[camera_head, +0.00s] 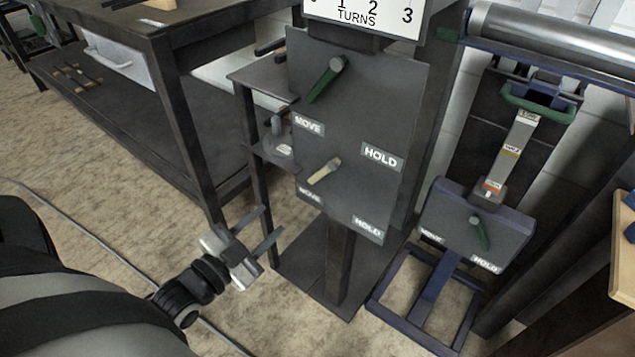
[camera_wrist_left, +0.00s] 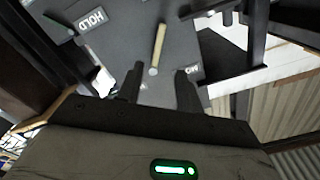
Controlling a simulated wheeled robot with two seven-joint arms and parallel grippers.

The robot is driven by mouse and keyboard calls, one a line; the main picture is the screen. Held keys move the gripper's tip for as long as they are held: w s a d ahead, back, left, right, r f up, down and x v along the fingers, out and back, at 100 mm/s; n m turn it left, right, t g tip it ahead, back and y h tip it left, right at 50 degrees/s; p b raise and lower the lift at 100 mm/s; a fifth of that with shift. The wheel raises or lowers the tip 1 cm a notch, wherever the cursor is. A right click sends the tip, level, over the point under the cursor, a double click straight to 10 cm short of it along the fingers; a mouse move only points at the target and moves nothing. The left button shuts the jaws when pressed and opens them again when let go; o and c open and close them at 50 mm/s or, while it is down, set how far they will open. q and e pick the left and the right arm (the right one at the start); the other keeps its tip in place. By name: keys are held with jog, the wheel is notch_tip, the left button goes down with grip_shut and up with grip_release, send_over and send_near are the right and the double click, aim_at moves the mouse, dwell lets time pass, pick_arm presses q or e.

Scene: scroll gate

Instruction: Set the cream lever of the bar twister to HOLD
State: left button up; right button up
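The cream lever (camera_head: 325,171) sits on the lower part of the dark grey bar twister panel (camera_head: 355,75). It slants down-left toward the lower MOVE label (camera_head: 310,197), away from the lower HOLD label (camera_head: 368,228). My left gripper (camera_head: 266,228) is left of and below the lever, apart from it, with its fingers spread and nothing between them. In the left wrist view the cream lever (camera_wrist_left: 158,48) shows ahead, beyond the two open fingertips (camera_wrist_left: 158,85). An upside-down HOLD label (camera_wrist_left: 91,19) also shows there. My right gripper is not in view.
A blue stand (camera_head: 470,218) with another green lever (camera_head: 479,233) is at right. A dark workbench (camera_head: 180,60) stands behind left. Open floor (camera_head: 110,190) lies left.

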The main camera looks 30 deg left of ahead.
pick_arm(q)
jog(key=b, duration=0.1)
send_near(316, 178)
jog(key=w+b, duration=0.1)
jog(key=w, duration=0.6)
jog(key=shift+d, duration=0.2)
jog(key=shift+w+b, duration=0.3)
jog(key=shift+w, duration=0.4)
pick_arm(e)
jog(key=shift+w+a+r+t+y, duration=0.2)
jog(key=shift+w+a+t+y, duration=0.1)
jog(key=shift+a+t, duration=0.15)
pick_arm(q)
grip_shut()
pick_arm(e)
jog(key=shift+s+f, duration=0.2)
